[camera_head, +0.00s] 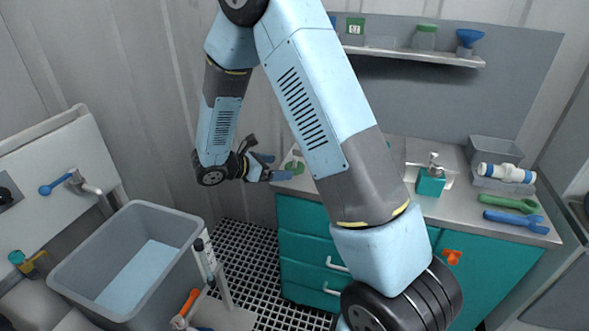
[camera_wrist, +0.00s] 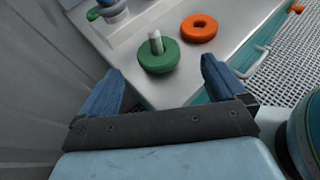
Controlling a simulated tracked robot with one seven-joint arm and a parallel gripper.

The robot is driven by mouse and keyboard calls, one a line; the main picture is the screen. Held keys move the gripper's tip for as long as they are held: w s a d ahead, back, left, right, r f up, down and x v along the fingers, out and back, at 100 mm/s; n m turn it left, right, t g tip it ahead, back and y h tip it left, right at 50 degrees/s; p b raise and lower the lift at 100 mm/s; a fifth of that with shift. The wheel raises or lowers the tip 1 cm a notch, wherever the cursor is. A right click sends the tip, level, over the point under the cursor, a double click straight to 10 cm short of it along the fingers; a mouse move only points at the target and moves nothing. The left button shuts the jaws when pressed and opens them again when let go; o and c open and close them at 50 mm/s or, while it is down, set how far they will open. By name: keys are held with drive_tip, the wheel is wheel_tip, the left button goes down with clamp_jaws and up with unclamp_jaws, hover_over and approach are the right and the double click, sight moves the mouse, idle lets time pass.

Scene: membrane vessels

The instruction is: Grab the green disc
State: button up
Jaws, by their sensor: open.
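The green disc (camera_wrist: 158,62) lies on the light counter top near its corner, around a short pale upright peg (camera_wrist: 156,42). In the head view the green disc (camera_head: 292,168) shows small at the counter's left end, just beyond the fingers. My gripper (camera_wrist: 161,85) is open and empty, its two blue fingers apart. In the wrist view the disc lies ahead of the gap between the fingertips, not between them. In the head view my gripper (camera_head: 272,167) reaches the counter's left edge from the left.
An orange ring (camera_wrist: 199,28) lies close to the disc's right. The teal cabinet (camera_head: 305,245) carries the counter. A grey basin (camera_head: 190,228) is at the left.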

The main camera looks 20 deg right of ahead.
sight(292, 167)
drive_tip(key=shift+x, duration=2.7)
drive_tip(key=shift+w+f, duration=0.1)
drive_tip(key=shift+w, duration=0.1)
drive_tip(key=shift+c, duration=0.3)
drive_tip(key=c, duration=1.1)
